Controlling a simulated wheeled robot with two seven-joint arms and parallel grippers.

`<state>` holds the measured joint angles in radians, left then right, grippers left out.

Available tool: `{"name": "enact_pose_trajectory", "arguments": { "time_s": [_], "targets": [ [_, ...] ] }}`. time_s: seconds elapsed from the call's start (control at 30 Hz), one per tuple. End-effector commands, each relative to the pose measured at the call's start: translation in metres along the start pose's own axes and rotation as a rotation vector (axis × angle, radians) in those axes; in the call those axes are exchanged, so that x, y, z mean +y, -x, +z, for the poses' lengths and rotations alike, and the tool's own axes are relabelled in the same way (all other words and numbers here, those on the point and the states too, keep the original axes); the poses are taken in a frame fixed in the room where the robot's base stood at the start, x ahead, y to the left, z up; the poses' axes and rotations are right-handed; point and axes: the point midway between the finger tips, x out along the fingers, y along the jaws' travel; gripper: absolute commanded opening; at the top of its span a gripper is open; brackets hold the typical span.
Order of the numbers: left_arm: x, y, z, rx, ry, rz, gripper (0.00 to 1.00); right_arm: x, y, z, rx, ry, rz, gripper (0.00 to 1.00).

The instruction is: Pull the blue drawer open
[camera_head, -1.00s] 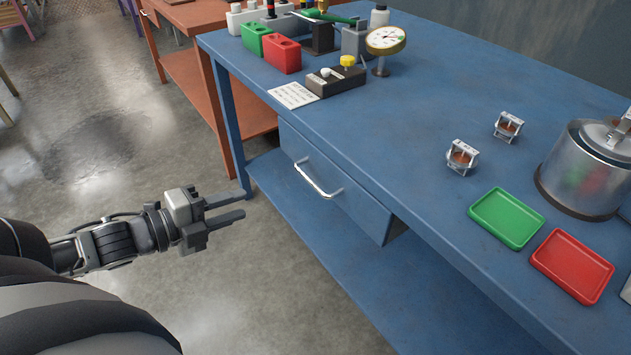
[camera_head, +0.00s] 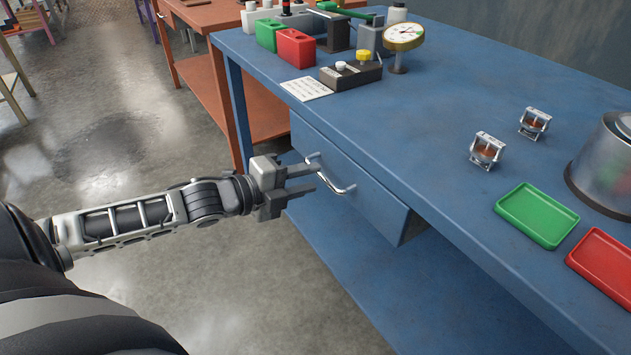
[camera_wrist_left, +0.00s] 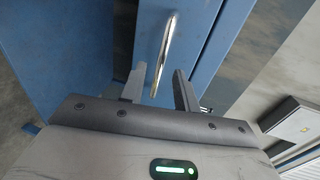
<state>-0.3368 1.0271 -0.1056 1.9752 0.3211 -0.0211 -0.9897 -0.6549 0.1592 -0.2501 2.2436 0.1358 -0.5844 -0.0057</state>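The blue drawer (camera_head: 352,186) sits under the top of the blue workbench, its front facing my left arm. Its silver bar handle (camera_head: 338,184) stands out from the front. My left gripper (camera_head: 314,181) is open at the handle's near side, with its fingertips close to the bar. In the left wrist view the handle (camera_wrist_left: 163,52) runs between the two fingers of the left gripper (camera_wrist_left: 160,84), with a gap on both sides. The drawer front (camera_wrist_left: 190,40) is behind it. My right gripper is not seen.
On the blue bench (camera_head: 450,110) stand a green tray (camera_head: 537,215), a red tray (camera_head: 605,262), a metal pot (camera_head: 605,165), a gauge (camera_head: 403,38) and small clamp-like parts. An orange table (camera_head: 205,70) is behind. The floor left of the bench is clear.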

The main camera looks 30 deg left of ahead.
Motion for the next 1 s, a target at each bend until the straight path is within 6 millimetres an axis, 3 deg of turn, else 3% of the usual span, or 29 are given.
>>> {"name": "enact_pose_trajectory", "arguments": {
  "time_s": [0.23,0.63,0.77,1.0],
  "targets": [
    [0.000,-0.022,0.000,-0.001,-0.001,-0.002,0.31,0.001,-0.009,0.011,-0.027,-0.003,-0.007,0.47],
    [0.000,-0.026,0.000,-0.001,0.001,0.001,0.31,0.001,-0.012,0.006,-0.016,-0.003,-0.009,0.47],
    [0.000,-0.026,0.000,0.000,0.001,0.001,0.00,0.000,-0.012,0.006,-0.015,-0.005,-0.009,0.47],
    [0.000,-0.024,0.000,0.000,0.001,0.001,0.00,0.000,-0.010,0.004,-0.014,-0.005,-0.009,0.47]
  ]
}}
